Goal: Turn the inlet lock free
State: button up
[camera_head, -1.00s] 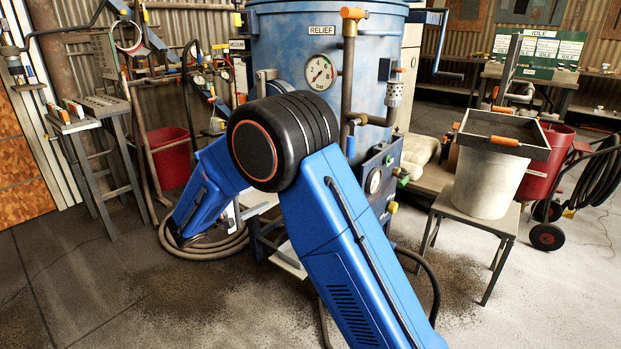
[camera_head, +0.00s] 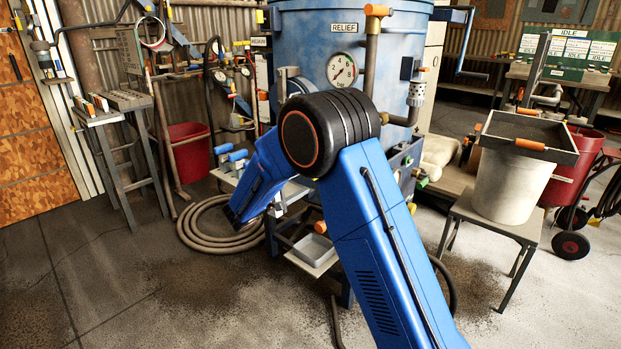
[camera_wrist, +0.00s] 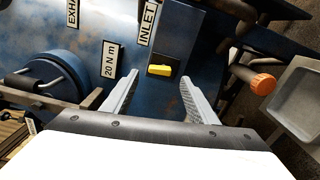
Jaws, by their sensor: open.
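In the wrist view, a small yellow lock piece (camera_wrist: 160,70) sits in a dark recess on a blue panel, beside the INLET label (camera_wrist: 148,24). It lies crosswise to the label. My gripper (camera_wrist: 160,76) is open, with its two grey fingers pointing at the panel, one on each side of the yellow piece in the picture. Nothing is between the fingers against their pads; I cannot tell the depth gap. In the head view, the blue blast pot (camera_head: 300,45) stands behind my arm, which hides the inlet panel and my gripper.
The wrist view shows a 20 N m label (camera_wrist: 112,60), a round blue part with a bar handle (camera_wrist: 50,80), an orange-ended pipe (camera_wrist: 262,84) and a grey tray (camera_wrist: 300,100). A coiled hose (camera_head: 205,232) lies on the floor. A bucket (camera_head: 508,188) stands on a stool at right.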

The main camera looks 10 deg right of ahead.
jog(key=shift+x, duration=2.7)
jog(key=c, duration=1.1)
jog(key=shift+o, duration=0.2)
jog(key=shift+n, duration=0.3)
jog(key=shift+w+a+f+n, duration=0.1)
jog(key=shift+f+n, duration=0.05)
jog(key=shift+n, duration=2.5)
jog(key=shift+w+a+f+n, duration=0.1)
jog(key=shift+f+n, duration=0.05)
jog(key=shift+n, duration=2.55)
jog(key=shift+w+a+f+n, duration=0.1)
jog(key=shift+f+n, duration=0.05)
jog(key=shift+n, duration=2.5)
